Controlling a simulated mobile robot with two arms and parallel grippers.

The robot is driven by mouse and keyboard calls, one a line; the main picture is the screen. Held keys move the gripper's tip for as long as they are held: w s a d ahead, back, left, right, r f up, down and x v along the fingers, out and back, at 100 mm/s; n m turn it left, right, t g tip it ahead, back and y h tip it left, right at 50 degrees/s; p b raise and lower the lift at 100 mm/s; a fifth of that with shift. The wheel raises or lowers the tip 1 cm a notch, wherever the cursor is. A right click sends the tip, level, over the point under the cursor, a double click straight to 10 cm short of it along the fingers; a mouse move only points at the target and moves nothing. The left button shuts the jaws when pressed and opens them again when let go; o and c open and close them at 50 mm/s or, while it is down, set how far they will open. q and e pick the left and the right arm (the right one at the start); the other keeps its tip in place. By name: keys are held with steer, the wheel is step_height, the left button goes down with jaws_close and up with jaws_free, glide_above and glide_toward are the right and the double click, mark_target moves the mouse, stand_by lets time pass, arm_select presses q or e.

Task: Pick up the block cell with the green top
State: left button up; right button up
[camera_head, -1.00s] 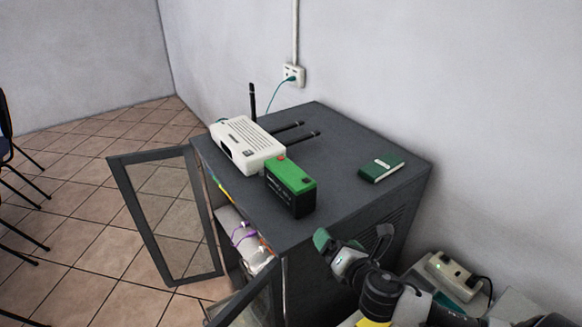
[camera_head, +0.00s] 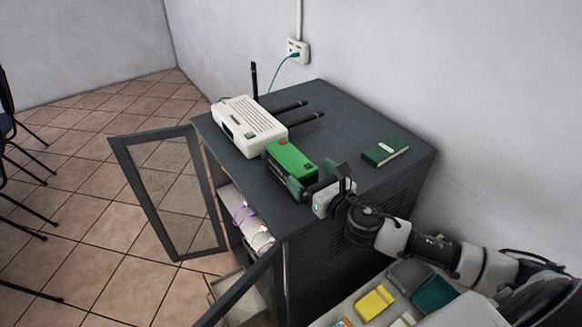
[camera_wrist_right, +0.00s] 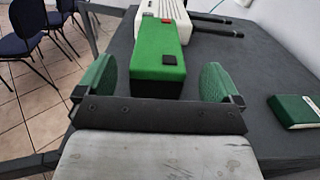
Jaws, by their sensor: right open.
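The block cell with the green top (camera_head: 289,160) stands on the dark cabinet near its front edge, with a dark body and a small red cap on top. My right gripper (camera_head: 316,180) is at the near end of the cell, coming in from the right, and hides part of it. In the right wrist view the cell (camera_wrist_right: 158,52) lies ahead, roughly between the two green finger pads of my open right gripper (camera_wrist_right: 156,84). I cannot tell from these frames how far the pads reach along its sides. My left gripper is out of view.
A white router (camera_head: 247,124) with black antennas stands right behind the cell. A green book (camera_head: 385,151) lies to the right on the cabinet top (camera_head: 345,125). The cabinet's glazed door (camera_head: 170,195) hangs open at the left. A wall socket (camera_head: 298,51) holds a teal cable.

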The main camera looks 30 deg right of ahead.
mark_target(301, 165)
steer(key=w, duration=0.2)
steer(key=w+p, duration=0.1)
steer(key=shift+w+a+r, duration=0.2)
steer(key=shift+w+a, duration=0.15)
steer(key=shift+w, duration=0.05)
steer(key=shift+w+f, duration=0.1)
steer(key=shift+w, duration=0.15)
steer(key=shift+s, duration=0.1)
steer(key=shift+c, duration=0.4)
steer(key=shift+c, duration=1.2)
steer(key=c, duration=1.4)
steer(key=shift+r, duration=0.2)
jaws_close()
steer(key=shift+r, duration=0.1)
